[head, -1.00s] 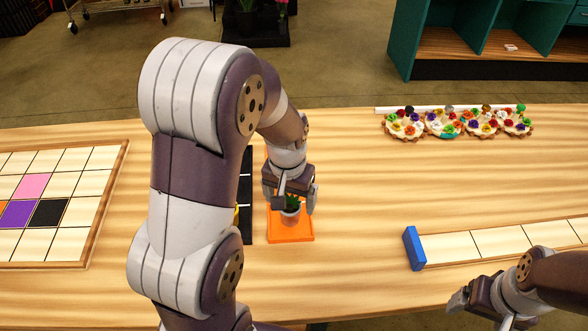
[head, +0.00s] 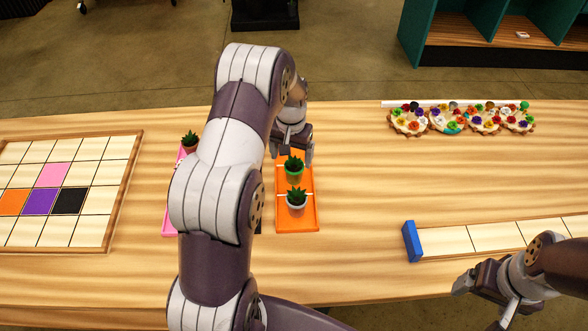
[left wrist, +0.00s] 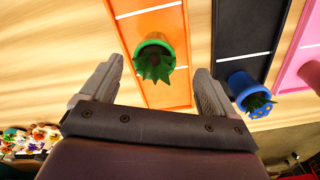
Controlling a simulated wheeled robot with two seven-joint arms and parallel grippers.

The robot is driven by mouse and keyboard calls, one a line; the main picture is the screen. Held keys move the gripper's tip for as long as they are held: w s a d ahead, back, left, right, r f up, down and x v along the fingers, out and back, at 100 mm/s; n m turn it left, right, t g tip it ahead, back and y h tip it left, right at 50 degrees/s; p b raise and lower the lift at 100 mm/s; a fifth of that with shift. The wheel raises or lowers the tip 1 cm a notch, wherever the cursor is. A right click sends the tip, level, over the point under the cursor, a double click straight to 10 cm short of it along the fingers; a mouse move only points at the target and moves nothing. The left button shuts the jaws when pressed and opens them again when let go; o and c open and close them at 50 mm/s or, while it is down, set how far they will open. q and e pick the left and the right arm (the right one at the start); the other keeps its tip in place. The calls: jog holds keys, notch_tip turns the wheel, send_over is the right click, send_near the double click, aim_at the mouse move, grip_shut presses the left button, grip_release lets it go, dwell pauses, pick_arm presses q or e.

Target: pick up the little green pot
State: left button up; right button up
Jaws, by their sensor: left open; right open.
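The little green pot (head: 293,173), with a spiky dark plant, stands upright on the orange tray (head: 284,215). A grey pot (head: 297,208) with a similar plant stands in front of it on the same tray. My left gripper (head: 292,152) is open and empty just behind the green pot in the head view. In the left wrist view the green pot (left wrist: 156,42) shows in the gap between the spread fingers; I see no contact. My right gripper (head: 484,298) is open and empty at the lower right, far from the pots.
A pink tray (head: 170,215) holds a plant, partly behind my left arm. A blue pot (left wrist: 240,84) stands on the black tray (left wrist: 240,25) beside the orange one. Flower-topped tarts (head: 465,121) lie at the back right.

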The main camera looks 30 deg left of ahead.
aim_at(294, 170)
pick_arm(q)
jog(key=f, duration=0.1)
jog(key=f+p, duration=0.1)
jog(key=f, duration=0.2)
jog(key=shift+w+d+f, duration=0.15)
jog(key=shift+d, duration=0.2)
jog(key=shift+f, duration=0.35)
jog(key=c, duration=1.4)
jog(key=shift+w+r, duration=0.1)
